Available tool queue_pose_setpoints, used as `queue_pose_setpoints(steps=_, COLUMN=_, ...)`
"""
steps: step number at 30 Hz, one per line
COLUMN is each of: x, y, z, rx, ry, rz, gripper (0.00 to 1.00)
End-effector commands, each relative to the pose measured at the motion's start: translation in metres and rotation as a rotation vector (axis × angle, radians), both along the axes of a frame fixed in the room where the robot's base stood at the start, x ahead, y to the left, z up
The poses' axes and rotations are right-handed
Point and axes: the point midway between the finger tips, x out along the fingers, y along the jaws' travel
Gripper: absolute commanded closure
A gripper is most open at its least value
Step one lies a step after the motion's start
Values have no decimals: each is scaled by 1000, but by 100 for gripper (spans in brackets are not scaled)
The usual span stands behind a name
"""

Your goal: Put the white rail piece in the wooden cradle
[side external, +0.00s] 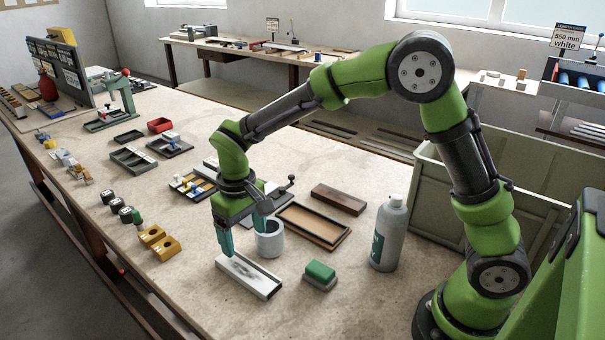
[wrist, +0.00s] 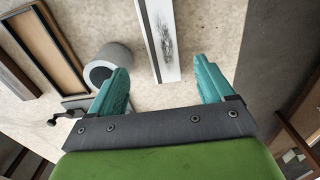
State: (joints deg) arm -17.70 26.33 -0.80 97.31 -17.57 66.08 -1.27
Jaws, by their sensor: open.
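The white rail piece (side external: 262,281) is a short pale channel with dark scuffs on its face, lying on the bench. It also shows in the wrist view (wrist: 153,25), with its near end between my fingertips in the picture. My gripper (side external: 246,245) has teal fingers that point down, open and empty, close above the rail; the exact gap is hard to tell. In the wrist view the fingers (wrist: 160,64) stand apart on either side of the rail's end. A shallow wooden-framed tray (side external: 341,244) lies behind and right of the rail; it may be the wooden cradle.
A grey cup (side external: 269,245) stands close beside my gripper. A green-topped brush or block (side external: 320,273) and a grey bottle (side external: 388,235) stand to the right. A dark wooden block (side external: 338,199) lies behind the tray. Yellow holed blocks (side external: 160,243) sit left. Bench front-left is mostly clear.

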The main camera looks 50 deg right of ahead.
Motion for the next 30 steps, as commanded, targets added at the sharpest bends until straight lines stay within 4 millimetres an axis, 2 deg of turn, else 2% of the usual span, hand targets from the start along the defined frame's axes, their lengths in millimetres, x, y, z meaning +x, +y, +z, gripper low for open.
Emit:
queue_pose_setpoints(steps=1, x=1, y=0, z=14, rx=1, ry=-6, rz=0, gripper=19)
queue_pose_setpoints(steps=6, x=0, y=0, z=47, rx=1, ry=-4, rz=0, gripper=19)
queue_pose_setpoints(steps=13, x=-1, y=-1, z=70, rx=1, ry=-2, rz=0, gripper=19)
queue_pose_setpoints(steps=17, x=-10, y=-10, z=87, rx=24, ry=-37, rz=-20, gripper=19)
queue_pose_setpoints(steps=20, x=-30, y=-25, z=109, rx=66, ry=-100, rz=-58, gripper=19)
queue_pose_setpoints(steps=24, x=-71, y=-52, z=137, rx=136, ry=-224, rz=-129, gripper=19)
queue_pose_setpoints(steps=30, x=-132, y=-79, z=153, rx=222, ry=-412, rz=-238, gripper=19)
